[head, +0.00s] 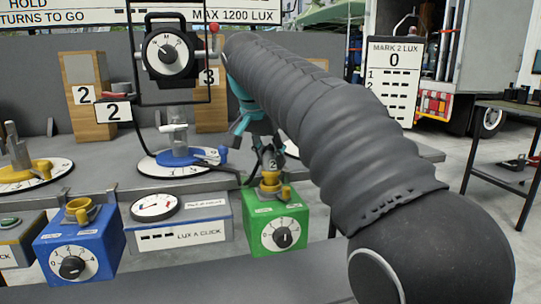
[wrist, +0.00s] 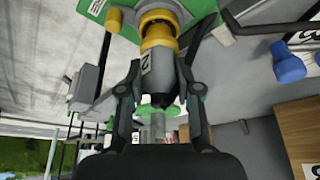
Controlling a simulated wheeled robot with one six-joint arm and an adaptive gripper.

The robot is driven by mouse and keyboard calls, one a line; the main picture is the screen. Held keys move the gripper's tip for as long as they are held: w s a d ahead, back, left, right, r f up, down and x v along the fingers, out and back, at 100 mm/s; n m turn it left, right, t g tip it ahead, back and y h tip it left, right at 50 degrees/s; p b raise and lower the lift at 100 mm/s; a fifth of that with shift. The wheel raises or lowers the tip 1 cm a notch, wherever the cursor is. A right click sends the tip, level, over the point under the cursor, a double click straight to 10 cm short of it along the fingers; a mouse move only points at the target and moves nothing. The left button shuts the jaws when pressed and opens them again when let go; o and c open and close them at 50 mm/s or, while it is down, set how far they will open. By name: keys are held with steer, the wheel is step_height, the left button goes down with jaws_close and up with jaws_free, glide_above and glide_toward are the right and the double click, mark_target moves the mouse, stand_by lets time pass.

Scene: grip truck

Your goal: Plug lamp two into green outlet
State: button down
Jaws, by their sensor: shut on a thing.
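My gripper (wrist: 160,80) is shut on a dark plug (wrist: 157,64) with a white "2" label. The plug points at the yellow socket (wrist: 158,30) of the green outlet; its end meets the socket's mouth, but how deep it sits I cannot tell. In the head view the green outlet (head: 291,216) is a box with a dial on its front, and the plug (head: 268,158) is just above its yellow socket (head: 270,186). Lamp two (head: 172,54) stands left of my gripper on a blue base, beside a "2" plate. A dark cable runs from the base towards the plug.
A blue outlet box (head: 80,248) with a yellow socket stands at the left. A grey meter box (head: 185,228) is between it and the green outlet. Wooden blocks (head: 86,95) stand behind. My arm hides much of the right side.

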mark_target(271, 146)
steer(key=shift+f+b, duration=0.55)
steer(key=shift+f, duration=0.35)
steer(key=c, duration=0.7)
jaws_free()
steer(key=o, duration=0.3)
steer(key=shift+r, duration=0.1)
steer(key=shift+r+p, duration=2.25)
steer(key=shift+r, duration=0.15)
